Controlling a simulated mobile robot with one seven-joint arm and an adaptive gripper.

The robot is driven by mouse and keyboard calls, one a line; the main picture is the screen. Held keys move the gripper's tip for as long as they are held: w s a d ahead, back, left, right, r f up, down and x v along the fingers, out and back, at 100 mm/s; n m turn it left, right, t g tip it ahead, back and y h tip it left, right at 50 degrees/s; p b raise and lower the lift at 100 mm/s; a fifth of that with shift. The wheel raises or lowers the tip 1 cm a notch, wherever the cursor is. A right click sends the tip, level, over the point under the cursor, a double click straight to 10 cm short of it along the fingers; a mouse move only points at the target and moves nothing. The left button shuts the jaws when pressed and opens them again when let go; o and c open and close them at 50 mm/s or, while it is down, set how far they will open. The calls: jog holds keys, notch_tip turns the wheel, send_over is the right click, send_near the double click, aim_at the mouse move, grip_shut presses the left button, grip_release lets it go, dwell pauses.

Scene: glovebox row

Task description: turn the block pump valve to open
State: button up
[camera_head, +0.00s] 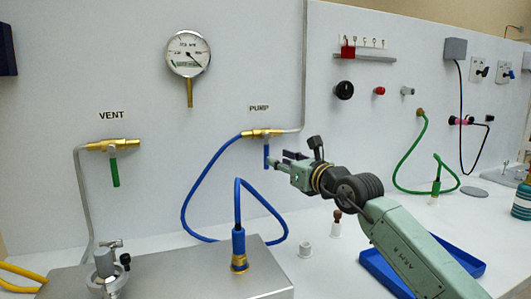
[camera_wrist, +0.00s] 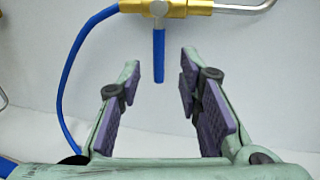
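The pump valve is a brass body (camera_head: 262,133) on the back panel under a label that seems to read PUMP. Its blue lever (camera_head: 266,155) hangs straight down, across the horizontal pipe line. In the wrist view the blue lever (camera_wrist: 159,55) hangs below the brass body (camera_wrist: 165,8). My gripper (camera_head: 277,160) is at the lever's lower end, to its right in the head view. In the wrist view my gripper (camera_wrist: 162,68) is open, with the lever's lower end between the two fingertips and a gap on each side. No contact shows.
The VENT valve with a green lever (camera_head: 114,170) is at the left. A pressure gauge (camera_head: 188,54) hangs between the valves. A blue hose (camera_head: 186,205) loops below the pump valve. A blue tray (camera_head: 462,262) lies under my arm. A metal box (camera_head: 175,278) stands in front.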

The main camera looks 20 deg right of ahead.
aim_at(268, 155)
jog(key=p+x, duration=0.1)
jog(key=x, duration=0.6)
jog(key=shift+w+a+p, duration=0.1)
jog(key=shift+w+p, duration=0.05)
jog(key=shift+p, duration=0.25)
jog(key=shift+c, duration=0.3)
grip_shut()
